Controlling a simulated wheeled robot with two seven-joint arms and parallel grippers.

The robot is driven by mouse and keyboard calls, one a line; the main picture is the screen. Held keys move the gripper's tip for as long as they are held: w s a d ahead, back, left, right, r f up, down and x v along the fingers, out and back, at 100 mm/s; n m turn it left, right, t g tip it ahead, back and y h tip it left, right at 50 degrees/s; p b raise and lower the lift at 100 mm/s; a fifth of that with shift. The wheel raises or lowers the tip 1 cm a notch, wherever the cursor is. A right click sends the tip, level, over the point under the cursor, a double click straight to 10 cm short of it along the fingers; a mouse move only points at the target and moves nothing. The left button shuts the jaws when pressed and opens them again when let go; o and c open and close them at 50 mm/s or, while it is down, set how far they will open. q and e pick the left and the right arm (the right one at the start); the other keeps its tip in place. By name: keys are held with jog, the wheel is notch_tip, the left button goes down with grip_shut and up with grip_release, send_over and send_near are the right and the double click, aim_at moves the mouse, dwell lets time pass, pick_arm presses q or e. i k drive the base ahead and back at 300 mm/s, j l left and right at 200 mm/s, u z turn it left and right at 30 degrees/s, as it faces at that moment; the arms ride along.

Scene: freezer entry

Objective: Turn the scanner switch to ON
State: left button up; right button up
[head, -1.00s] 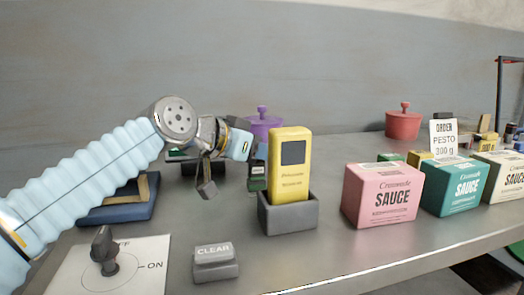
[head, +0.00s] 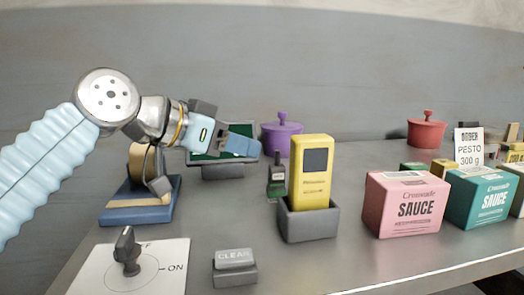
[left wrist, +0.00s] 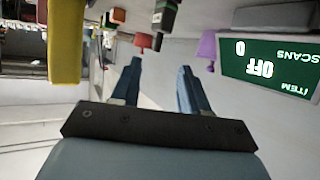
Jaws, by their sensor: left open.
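The scanner switch is a dark knob (head: 127,255) on a white plate (head: 85,275) at the lower left of the head view. Its handle stands toward the partly hidden OFF label, and ON is printed to its right. My left gripper (head: 243,142) is open and empty, above the table, higher and to the right of the knob, pointing right. In the left wrist view the space between its two blue fingers (left wrist: 160,70) is empty. A green display (left wrist: 270,65) there reads OFF and 0, upside down. The switch is not in the left wrist view.
A grey CLEAR button (head: 235,266) is right of the switch. A yellow scanner (head: 312,185) stands in a grey holder (head: 310,222). A blue-based roll stand (head: 140,205) is behind the switch. Sauce boxes (head: 405,205) stand to the right; a purple pot (head: 282,138) is behind.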

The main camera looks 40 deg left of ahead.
aim_at(126, 251)
jog(key=k+l, duration=0.25)
jog(key=l, duration=0.2)
jog(key=k+l, duration=0.25)
jog(key=l, duration=0.15)
jog(key=k+l, duration=0.2)
jog(key=l, duration=0.25)
jog(key=k+l, duration=0.25)
jog(key=l, duration=0.2)
